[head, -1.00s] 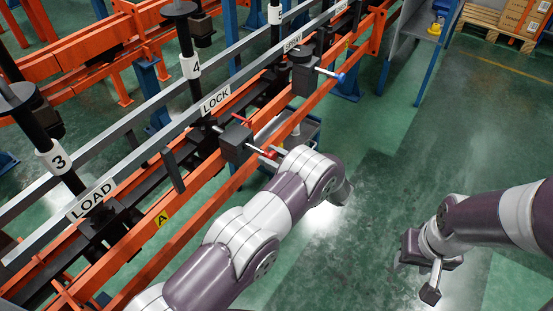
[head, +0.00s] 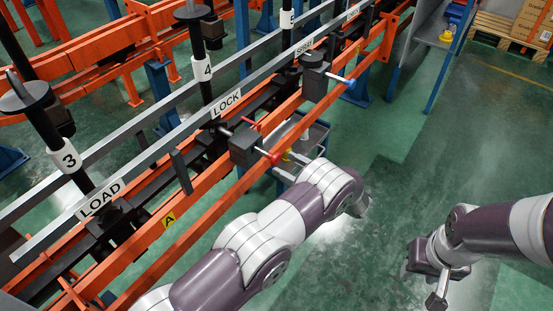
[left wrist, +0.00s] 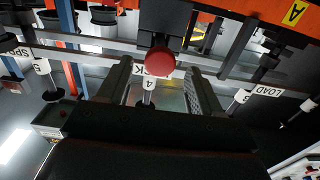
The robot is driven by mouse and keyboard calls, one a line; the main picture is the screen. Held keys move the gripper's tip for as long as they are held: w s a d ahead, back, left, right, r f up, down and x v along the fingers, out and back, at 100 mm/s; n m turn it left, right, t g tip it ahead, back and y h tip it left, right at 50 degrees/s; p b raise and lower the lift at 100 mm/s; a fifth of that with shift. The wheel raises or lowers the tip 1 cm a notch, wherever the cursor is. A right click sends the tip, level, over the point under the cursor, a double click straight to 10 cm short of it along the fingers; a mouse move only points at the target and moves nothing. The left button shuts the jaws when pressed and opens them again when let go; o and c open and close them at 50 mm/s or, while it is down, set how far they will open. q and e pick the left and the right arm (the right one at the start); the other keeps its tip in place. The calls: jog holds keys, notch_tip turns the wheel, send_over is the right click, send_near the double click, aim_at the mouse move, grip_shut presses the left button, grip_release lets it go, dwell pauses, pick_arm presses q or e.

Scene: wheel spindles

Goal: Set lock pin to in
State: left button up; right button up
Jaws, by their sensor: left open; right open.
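The lock pin's red knob (head: 274,158) stands out on a short rod from a black block (head: 245,148) beside the LOCK label (head: 226,103). A bit of the rod shows between block and knob. In the left wrist view the red knob (left wrist: 160,61) lies between the fingertips of my left gripper (left wrist: 158,70), which is open; whether the fingers are level with it or short of it I cannot tell. In the head view my left wrist hides most of that gripper. My right gripper (head: 436,284) is open and empty, low at the right over the floor.
An orange rail (head: 215,190) runs diagonally past the block. Spindles 3 (head: 68,158) and 4 (head: 207,68) stand behind. A tray (head: 318,136) is behind my left wrist. Green floor (head: 390,190) is clear at right.

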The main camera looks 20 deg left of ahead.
pick_arm(q)
jog(key=v, duration=0.7)
jog(key=shift+s+d, duration=0.15)
jog(key=shift+d, duration=0.15)
